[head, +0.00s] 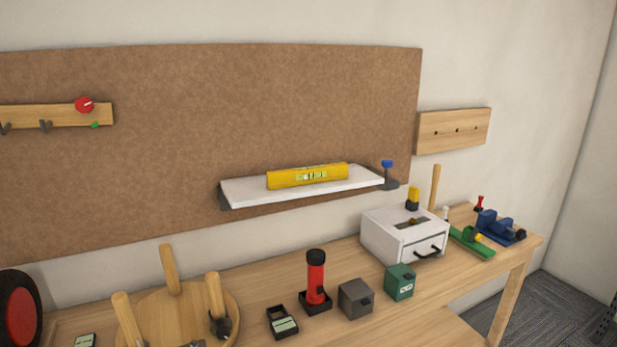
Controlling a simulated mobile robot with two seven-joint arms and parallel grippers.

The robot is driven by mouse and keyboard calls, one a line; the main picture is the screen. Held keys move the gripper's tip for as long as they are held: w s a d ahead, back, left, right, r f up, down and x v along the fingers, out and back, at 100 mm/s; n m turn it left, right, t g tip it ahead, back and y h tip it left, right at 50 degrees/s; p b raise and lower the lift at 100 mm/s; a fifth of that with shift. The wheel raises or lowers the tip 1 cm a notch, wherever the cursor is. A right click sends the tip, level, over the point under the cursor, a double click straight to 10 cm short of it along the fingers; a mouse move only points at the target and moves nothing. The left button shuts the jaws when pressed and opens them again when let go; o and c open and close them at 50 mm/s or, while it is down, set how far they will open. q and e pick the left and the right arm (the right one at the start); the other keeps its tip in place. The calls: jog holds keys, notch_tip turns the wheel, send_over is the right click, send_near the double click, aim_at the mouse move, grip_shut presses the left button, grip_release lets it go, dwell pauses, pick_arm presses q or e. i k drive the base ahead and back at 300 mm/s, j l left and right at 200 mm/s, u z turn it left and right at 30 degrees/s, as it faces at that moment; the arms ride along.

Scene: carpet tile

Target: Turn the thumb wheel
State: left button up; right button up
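No part is plainly marked as the thumb wheel, and I cannot tell which one it is. A small blue knob (387,164) stands upright on a dark bracket at the right end of the white shelf (240,190). A round red knob (84,104) with a white mark sits on the wooden hook rail (60,116) at upper left. A large black disc with a red centre (20,316) is cut off at the lower left edge. Neither of my grippers is in view.
A yellow level (307,176) lies on the shelf. The wooden bench (270,285) holds a round tool stand (165,305), a red torch (316,280), small boxes, a white drawer unit (385,240) and a blue vise (497,227). The space before the shelf is clear.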

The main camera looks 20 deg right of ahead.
aim_at(388, 164)
jog(key=l+u, duration=0.1)
jog(key=l, duration=0.65)
jog(key=k+l+u, duration=0.1)
jog(key=l, duration=0.6)
jog(key=l+u, duration=0.1)
jog(key=l, duration=0.65)
jog(key=k, duration=0.05)
